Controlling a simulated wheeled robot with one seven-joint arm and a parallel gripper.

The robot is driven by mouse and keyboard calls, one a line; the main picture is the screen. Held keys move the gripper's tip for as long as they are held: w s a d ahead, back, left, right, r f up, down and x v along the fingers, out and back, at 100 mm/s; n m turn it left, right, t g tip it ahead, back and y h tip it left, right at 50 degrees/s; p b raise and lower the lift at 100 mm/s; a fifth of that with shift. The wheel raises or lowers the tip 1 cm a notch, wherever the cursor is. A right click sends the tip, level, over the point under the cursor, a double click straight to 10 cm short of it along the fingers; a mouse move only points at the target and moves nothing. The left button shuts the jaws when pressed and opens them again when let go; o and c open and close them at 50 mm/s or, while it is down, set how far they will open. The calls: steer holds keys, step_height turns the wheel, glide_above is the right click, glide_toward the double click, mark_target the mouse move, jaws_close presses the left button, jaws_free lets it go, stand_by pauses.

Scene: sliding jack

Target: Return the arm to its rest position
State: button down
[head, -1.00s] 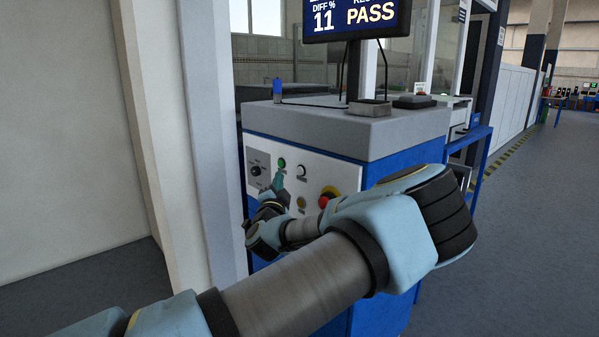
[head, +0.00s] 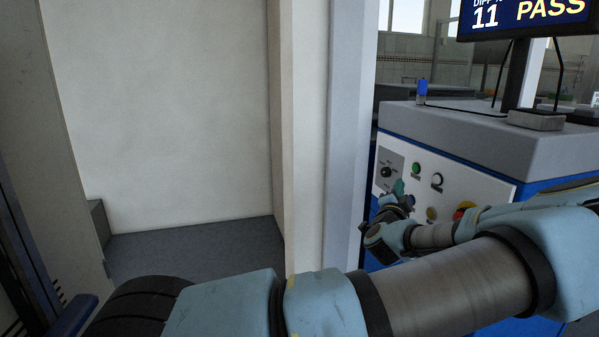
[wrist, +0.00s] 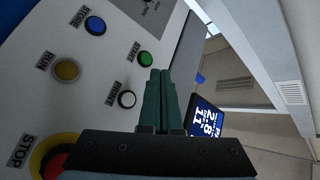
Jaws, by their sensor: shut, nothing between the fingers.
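My arm (head: 455,285) stretches across the lower part of the head view toward the control panel of a blue and grey machine. My gripper (head: 398,188) is small in the head view, just in front of the panel's left part. In the wrist view my gripper (wrist: 161,72) shows its green fingers together, with nothing between them. The fingers appear beside the green START button (wrist: 145,58) and the white button (wrist: 127,99). Whether they touch the panel cannot be told.
The panel (head: 470,185) also carries a black selector knob (head: 387,172) and a red stop button (wrist: 53,164). A monitor (head: 525,18) reading PASS stands on the machine. A pale post (head: 345,130) rises left of the machine. Open floor (head: 200,250) lies further left.

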steer(key=w+a+f+n+y, duration=0.4)
steer(key=w+a+n+y, duration=0.1)
steer(key=a, duration=0.5)
steer(key=s+a+f+n+g+y, duration=0.1)
steer(key=a+f+n+g+y, duration=0.25)
steer(key=a, duration=0.55)
steer(key=s+a+f+n+g+y, duration=0.2)
steer(key=a+f+n+g, duration=0.2)
steer(key=a, duration=0.5)
steer(key=s+a+r+n+g, duration=0.1)
steer(key=s+a+r+g, duration=0.1)
steer(key=s, duration=0.5)
steer(key=s+a+r+n+g, duration=0.1)
steer(key=s+a+r+g, duration=0.2)
steer(key=s+a, duration=0.3)
steer(key=s+a+r+n+g, duration=0.1)
steer(key=s+a+r+g, duration=0.2)
steer(key=s, duration=0.5)
steer(key=shift+s+a+r+h, duration=0.35)
steer(key=shift+s+a, duration=0.05)
steer(key=shift+a, duration=0.3)
